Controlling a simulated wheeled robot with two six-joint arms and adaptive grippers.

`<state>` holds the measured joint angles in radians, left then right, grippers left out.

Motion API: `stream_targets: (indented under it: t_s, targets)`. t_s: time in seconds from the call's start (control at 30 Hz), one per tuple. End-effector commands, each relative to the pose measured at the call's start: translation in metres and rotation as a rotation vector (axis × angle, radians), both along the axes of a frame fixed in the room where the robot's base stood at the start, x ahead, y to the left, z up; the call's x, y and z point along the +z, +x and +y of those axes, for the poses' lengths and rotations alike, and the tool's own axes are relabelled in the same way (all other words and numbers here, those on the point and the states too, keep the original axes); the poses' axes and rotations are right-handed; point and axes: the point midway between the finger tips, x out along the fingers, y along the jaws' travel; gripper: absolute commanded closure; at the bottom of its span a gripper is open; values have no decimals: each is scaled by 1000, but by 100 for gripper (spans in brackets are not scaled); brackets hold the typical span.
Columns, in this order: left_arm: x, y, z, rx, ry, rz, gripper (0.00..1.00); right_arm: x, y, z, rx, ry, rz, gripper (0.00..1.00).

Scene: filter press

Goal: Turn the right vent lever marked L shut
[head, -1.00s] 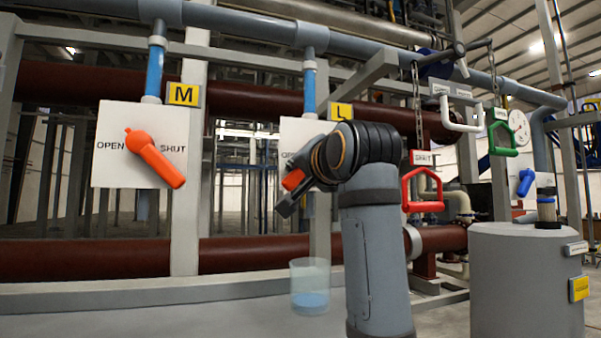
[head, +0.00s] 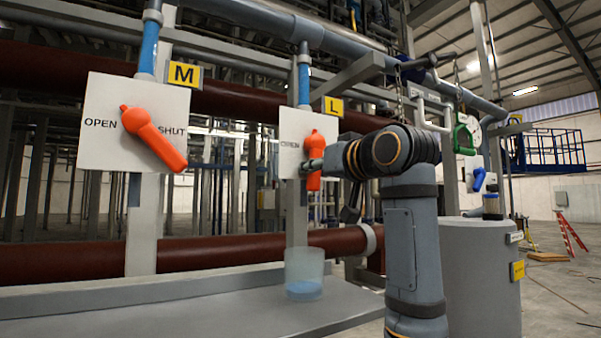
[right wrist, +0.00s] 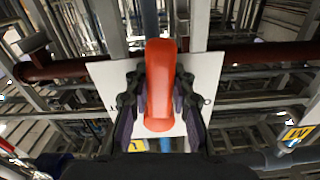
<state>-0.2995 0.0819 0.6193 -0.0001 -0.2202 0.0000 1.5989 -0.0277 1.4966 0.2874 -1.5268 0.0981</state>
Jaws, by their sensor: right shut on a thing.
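The lever marked L is an orange handle (head: 317,145) on a white plate (head: 290,128) under the yellow L sign (head: 334,106). It hangs nearly straight down. OPEN shows on the plate's left; the right part of the plate is hidden behind my right arm. My right gripper (head: 315,167) reaches in from the right and is shut on the handle. In the right wrist view the handle (right wrist: 160,80) lies between the two dark fingers of my gripper (right wrist: 160,103). My left gripper is not in view.
A clear cup with blue liquid (head: 304,272) stands on the grey ledge (head: 230,312) below. A grey drum (head: 480,280) stands to the right.

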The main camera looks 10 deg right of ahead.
Motion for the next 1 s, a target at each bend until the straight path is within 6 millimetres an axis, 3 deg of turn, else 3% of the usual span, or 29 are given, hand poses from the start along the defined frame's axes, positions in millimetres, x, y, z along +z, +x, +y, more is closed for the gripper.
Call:
stream_targets:
  t_s: [0.13,0.6,1.0]
  targets:
    - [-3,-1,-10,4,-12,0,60,1,2,-8,-1,-128,-45,100]
    - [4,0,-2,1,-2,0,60,9,9,-29,-2,-544,-181,100]
    - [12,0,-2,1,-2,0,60,16,12,-39,-1,-787,-261,100]
